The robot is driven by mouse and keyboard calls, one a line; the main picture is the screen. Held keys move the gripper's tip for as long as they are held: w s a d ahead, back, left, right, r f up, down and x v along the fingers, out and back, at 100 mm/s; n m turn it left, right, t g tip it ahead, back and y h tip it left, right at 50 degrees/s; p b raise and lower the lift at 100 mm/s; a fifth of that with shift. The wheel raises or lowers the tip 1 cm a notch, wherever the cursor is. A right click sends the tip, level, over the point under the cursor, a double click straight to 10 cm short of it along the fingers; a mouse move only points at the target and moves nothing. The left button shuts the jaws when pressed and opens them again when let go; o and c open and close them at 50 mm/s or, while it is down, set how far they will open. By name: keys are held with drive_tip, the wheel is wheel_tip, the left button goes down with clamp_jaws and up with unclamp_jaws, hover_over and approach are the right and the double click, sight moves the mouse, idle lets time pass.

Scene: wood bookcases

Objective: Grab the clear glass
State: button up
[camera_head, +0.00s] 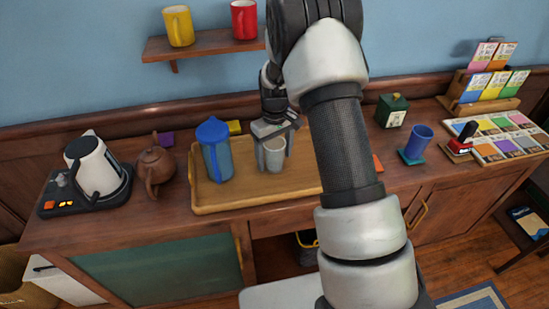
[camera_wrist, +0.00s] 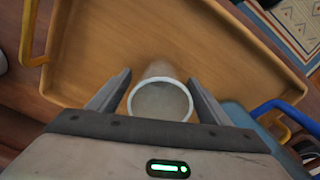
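The clear glass (camera_head: 274,154) stands upright on the wooden tray (camera_head: 235,199) on the counter. It looks greyish and see-through. In the wrist view the glass (camera_wrist: 160,101) shows from above as a round white rim. My gripper (camera_head: 272,155) is over the tray with its two fingers on either side of the glass. In the wrist view my gripper (camera_wrist: 160,90) is open, with the glass between the fingers. A small gap shows at the left finger; contact on the right is hard to tell.
A blue pitcher (camera_head: 215,150) stands on the tray just left of the glass. A teapot (camera_head: 156,165) and an electric kettle (camera_head: 93,168) are farther left. A blue cup (camera_head: 418,141) and a green box (camera_head: 391,110) are right. Mugs sit on the wall shelf (camera_head: 205,44).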

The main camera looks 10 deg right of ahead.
drive_tip(key=c, duration=1.2)
